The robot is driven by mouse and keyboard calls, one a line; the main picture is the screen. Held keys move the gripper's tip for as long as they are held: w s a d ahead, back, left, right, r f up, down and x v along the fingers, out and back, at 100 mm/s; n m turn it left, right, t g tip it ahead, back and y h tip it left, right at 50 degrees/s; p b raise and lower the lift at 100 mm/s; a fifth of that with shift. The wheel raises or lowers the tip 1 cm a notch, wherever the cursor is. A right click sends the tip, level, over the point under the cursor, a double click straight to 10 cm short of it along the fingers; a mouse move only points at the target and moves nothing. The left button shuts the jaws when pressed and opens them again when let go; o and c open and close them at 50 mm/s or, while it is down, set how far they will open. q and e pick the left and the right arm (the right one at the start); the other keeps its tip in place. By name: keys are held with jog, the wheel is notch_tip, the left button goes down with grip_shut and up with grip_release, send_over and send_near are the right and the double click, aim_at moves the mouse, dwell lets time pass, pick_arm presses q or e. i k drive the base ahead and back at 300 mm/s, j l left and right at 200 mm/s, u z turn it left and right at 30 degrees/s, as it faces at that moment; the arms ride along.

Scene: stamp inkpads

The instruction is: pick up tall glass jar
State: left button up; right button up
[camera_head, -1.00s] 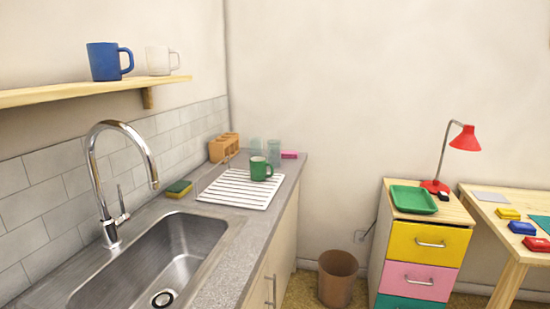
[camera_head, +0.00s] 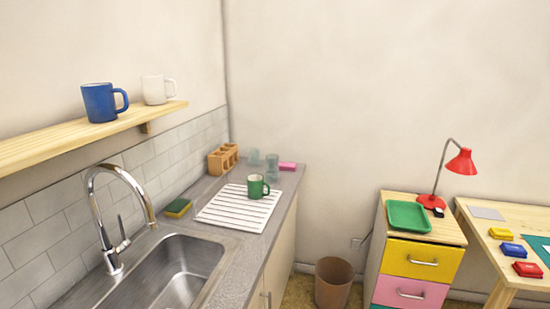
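Two pale, see-through glass vessels stand at the far end of the grey counter. The right one (camera_head: 272,168) looks taller, and its lower part is close behind the green mug. The left one (camera_head: 253,157) looks shorter and stands farther back. They are small and faint here, so I cannot be sure which is the tall glass jar, though the right one fits better. Neither of my grippers is in view.
A green mug (camera_head: 258,187) stands on the white slatted drying rack (camera_head: 232,212). A wooden holder (camera_head: 222,159) and a pink block (camera_head: 287,166) flank the glasses. The sink (camera_head: 165,275), tall faucet (camera_head: 101,205) and sponge (camera_head: 178,208) are nearer. A bin (camera_head: 333,283) stands right.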

aim_at(272, 160)
jog(key=i+l+u, duration=0.15)
jog(key=i+l, duration=1.8)
